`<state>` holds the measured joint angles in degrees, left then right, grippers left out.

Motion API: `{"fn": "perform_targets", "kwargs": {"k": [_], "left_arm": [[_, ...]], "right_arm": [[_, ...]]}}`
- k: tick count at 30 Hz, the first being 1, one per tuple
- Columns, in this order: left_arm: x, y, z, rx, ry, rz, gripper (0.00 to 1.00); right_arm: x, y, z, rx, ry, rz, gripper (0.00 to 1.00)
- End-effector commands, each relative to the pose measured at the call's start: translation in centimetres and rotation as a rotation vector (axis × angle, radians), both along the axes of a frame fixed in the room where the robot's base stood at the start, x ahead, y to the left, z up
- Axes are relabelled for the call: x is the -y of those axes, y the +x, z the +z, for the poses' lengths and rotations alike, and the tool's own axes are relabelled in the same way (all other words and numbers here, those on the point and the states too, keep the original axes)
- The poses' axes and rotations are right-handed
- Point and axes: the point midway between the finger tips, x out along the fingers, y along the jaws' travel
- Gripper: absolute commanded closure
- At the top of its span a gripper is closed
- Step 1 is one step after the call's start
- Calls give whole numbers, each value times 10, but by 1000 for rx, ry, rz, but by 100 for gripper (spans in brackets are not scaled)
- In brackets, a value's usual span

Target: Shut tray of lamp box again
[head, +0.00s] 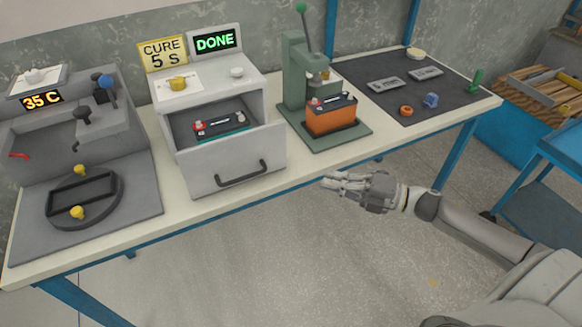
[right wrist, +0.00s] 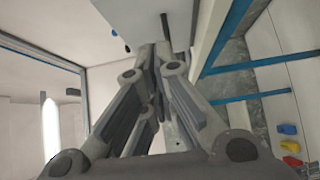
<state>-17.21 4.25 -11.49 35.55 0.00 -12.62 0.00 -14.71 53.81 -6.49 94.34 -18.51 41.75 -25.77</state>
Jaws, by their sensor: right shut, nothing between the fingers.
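The lamp box (head: 213,83) is a light grey box on the bench with a sign above it reading DONE. Its tray (head: 228,166) stands pulled out at the front, with a dark handle (head: 242,174) on its face. A teal and dark battery (head: 221,124) with a red terminal lies inside the open tray. My right gripper (head: 328,181) is in front of the bench edge, to the right of the tray and apart from it. Its fingers are closed together and empty; they also show shut in the right wrist view (right wrist: 152,60). My left gripper is not in view.
A green press (head: 297,75) with an orange battery (head: 331,115) stands right of the lamp box. A grey station with a round fixture (head: 108,211) is at the left. A dark mat (head: 440,95) with small parts lies at the right. The floor before the bench is clear.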

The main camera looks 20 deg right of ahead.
Motion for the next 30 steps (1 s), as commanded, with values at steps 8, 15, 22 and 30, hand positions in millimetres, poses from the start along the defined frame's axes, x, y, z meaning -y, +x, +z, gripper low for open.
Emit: {"fn": "perform_targets", "kwargs": {"k": [8,15,22,30], "left_arm": [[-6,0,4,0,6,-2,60],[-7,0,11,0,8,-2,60],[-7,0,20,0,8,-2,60],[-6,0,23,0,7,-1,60]], "right_arm": [[-19,14,6,13,-2,14,100],[-46,41,7,13,-1,11,100],[-77,69,7,12,0,11,100],[-76,99,5,9,-3,9,100]]}}
